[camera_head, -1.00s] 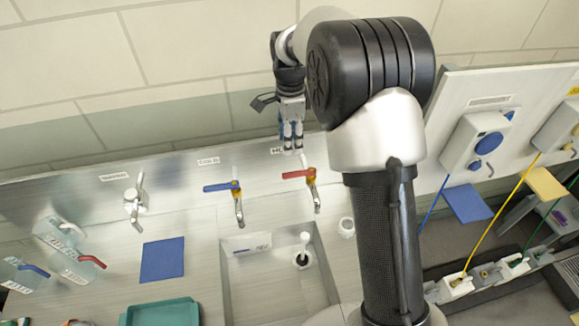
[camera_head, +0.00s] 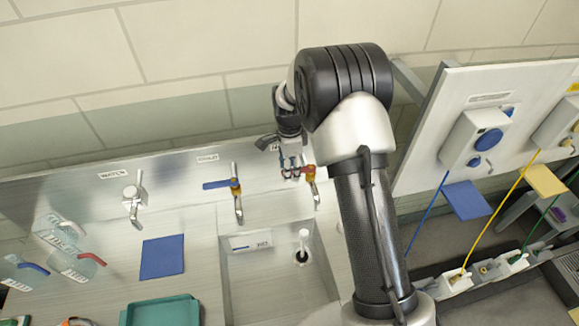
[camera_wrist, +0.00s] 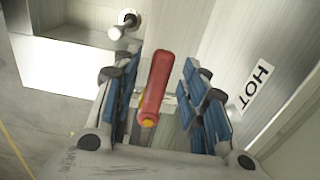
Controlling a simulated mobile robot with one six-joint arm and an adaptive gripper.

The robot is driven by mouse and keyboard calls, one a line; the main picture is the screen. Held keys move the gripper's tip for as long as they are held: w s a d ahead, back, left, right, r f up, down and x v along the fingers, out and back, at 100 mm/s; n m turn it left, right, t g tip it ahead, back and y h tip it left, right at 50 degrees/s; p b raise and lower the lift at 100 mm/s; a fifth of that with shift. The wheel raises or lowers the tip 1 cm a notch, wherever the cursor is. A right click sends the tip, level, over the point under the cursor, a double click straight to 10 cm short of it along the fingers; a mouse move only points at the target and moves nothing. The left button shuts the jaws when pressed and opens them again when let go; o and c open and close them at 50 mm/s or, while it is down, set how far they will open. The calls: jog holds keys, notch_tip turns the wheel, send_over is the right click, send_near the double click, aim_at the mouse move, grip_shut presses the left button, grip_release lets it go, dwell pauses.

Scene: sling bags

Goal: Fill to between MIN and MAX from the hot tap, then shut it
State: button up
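The hot tap's red lever (camera_head: 296,172) is at the back right of the sink, and its metal spout (camera_head: 314,193) points toward the front. In the wrist view the red lever (camera_wrist: 156,85) lies between the blue-padded fingers, with a gap visible on both sides. My gripper (camera_head: 290,166) is open and has come down over the lever. A HOT label (camera_wrist: 257,86) is beside it in the wrist view. The clear jugs with printed marks (camera_head: 75,263) stand at the far left; their level marks are too small to read. No jug shows under the hot spout.
The blue-levered cold tap (camera_head: 221,184) is just left of the hot tap. The sink (camera_head: 270,292) has an upright white pipe (camera_head: 303,238). A blue mat (camera_head: 162,257) and teal tray (camera_head: 165,311) lie left. A panel with cables (camera_head: 470,130) stands right.

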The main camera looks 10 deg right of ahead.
grip_shut()
dwell(0.4)
